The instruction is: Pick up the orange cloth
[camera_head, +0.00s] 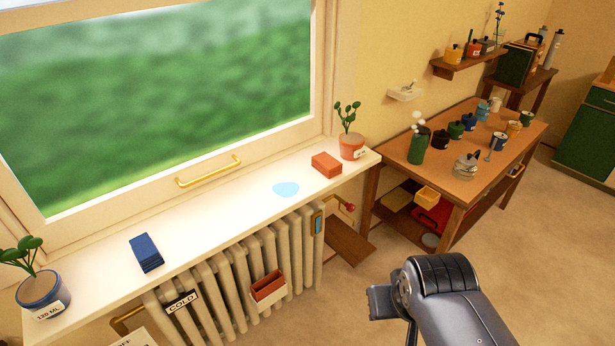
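The orange cloth (326,164) lies folded into a small block on the white windowsill (222,221), near its right end. It sits just left of a terracotta plant pot (352,147). Part of my own arm (445,290) shows at the bottom right, over the floor and well apart from the cloth. The fingers of my gripper are not visible, so I cannot see whether it is open or shut. Nothing hides the cloth.
A light-blue puddle (286,189) lies left of the cloth, and a folded blue cloth (145,252) farther left. A blue plant pot (42,293) stands at the sill's left end. A radiator (240,278) is below. A cluttered wooden table (462,188) stands right.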

